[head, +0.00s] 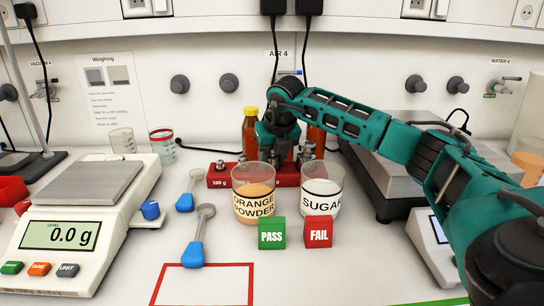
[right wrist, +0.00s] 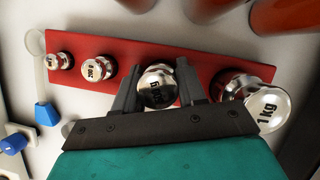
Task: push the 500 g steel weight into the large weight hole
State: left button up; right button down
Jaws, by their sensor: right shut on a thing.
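The 500 g steel weight (right wrist: 158,88) shows in the right wrist view as a shiny knob with a partly readable label. My right gripper (right wrist: 157,76) is shut on it, one dark finger on each side. The weight is over the red weight block (right wrist: 70,42), between the 200 g and 1 kg weights. I cannot tell how deep it sits in its hole. In the head view, my right gripper (head: 279,153) is at the red block (head: 218,180), and mostly hides the held weight. My left gripper is not in view.
The 200 g weight (right wrist: 98,69) and 1 kg weight (right wrist: 266,108) stand close on either side. Cups of orange powder (head: 254,205) and sugar (head: 321,190) stand in front of the block. A bottle (head: 250,135) stands behind it. A scale (head: 75,220) is at left.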

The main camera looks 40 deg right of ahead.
jog(key=shift+f, duration=0.3)
jog(key=shift+s+a+r, duration=0.1)
jog(key=shift+r+p, duration=0.25)
jog(key=shift+p, duration=0.05)
jog(key=shift+r+p, duration=0.3)
jog(key=shift+r, duration=0.25)
dwell(0.7)
jog(key=shift+f, duration=0.6)
jog(key=shift+f+b, duration=0.3)
jog(key=shift+b, duration=0.1)
